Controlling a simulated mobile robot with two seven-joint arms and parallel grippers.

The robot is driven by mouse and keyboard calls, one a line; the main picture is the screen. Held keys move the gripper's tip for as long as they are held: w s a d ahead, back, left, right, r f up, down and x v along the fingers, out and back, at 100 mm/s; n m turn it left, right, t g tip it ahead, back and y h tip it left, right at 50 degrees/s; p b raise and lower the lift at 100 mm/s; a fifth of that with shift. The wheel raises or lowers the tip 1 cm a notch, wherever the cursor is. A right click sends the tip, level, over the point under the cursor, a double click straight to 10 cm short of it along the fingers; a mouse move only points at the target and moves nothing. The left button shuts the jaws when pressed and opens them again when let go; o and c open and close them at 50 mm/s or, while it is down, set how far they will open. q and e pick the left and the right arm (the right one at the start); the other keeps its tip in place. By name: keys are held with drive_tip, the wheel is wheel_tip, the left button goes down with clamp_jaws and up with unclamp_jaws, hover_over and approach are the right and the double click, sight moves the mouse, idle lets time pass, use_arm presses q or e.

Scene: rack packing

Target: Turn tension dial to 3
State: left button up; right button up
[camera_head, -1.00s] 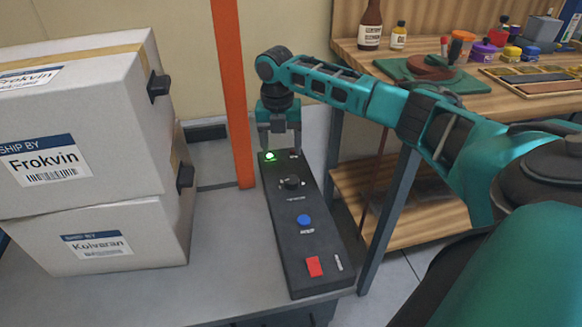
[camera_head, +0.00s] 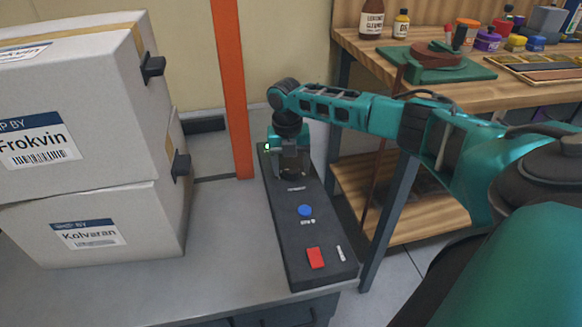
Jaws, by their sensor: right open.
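The black control panel (camera_head: 300,238) lies along the right edge of the grey table. The tension dial is a dark knob (camera_head: 292,172) on its upper part, now mostly hidden by my right gripper (camera_head: 291,172). My right gripper points down over the dial with its fingers apart, one on each side of it. I cannot tell whether the fingers touch the knob. The dial's setting and its marks are hidden. My left gripper is not in view.
A blue button (camera_head: 305,210) and a red switch (camera_head: 315,258) sit nearer on the panel. An orange post (camera_head: 232,95) stands just left of the panel. Stacked white boxes (camera_head: 85,110) fill the left. A wooden workbench (camera_head: 380,62) stands at the right.

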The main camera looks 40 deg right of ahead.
drive_tip(key=shift+f, duration=0.2)
drive_tip(key=shift+r, duration=0.1)
drive_tip(key=c, duration=1)
